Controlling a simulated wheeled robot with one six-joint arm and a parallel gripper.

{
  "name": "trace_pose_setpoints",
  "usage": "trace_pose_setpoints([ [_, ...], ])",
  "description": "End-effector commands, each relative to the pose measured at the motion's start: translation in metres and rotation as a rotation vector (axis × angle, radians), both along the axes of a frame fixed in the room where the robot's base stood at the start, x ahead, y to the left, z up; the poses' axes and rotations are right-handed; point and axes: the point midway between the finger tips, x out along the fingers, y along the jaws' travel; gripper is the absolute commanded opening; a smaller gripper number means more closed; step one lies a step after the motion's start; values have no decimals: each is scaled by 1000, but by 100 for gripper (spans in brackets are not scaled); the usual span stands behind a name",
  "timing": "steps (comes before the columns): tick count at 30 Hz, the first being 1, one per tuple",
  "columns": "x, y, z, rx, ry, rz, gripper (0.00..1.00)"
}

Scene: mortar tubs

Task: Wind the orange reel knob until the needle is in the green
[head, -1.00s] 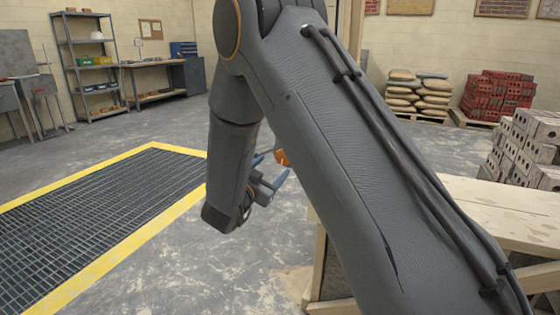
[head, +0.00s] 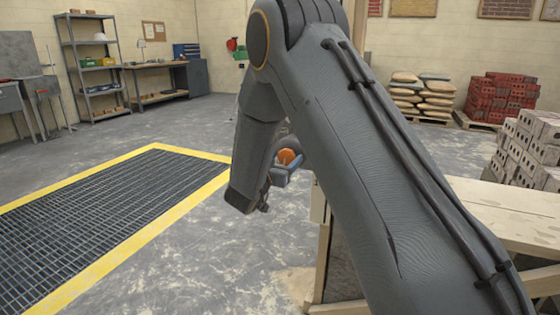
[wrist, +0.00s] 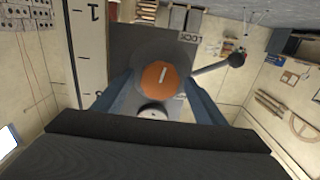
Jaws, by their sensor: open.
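The orange reel knob (wrist: 160,78) is a round disc with a pale mark across its face, in front of a dark grey plate (wrist: 168,45) in the wrist view. My gripper (wrist: 162,84) is open, with one blue finger on each side of the knob; I cannot tell whether they touch it. In the head view the knob (head: 287,157) shows just above and beside my gripper (head: 285,172), partly behind my arm. A whitish round part (wrist: 152,112) sits below the knob in the wrist view. I cannot make out a needle or a green zone.
A lever with a dark ball end (wrist: 237,60) sticks out right of the knob. A pale board with numerals (wrist: 88,45) stands left of it. In the head view a wooden bench (head: 505,210) is at right, and a yellow-edged floor grating (head: 110,210) at left.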

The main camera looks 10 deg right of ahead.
Motion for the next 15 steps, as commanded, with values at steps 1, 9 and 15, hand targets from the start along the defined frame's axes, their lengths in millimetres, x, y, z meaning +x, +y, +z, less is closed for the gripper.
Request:
trace_pose_setpoints([
  [1,1,-1,0,0,0,0,65],
  [9,1,0,0,0,0,1,58],
  [15,1,1,0,0,0,2,24],
])
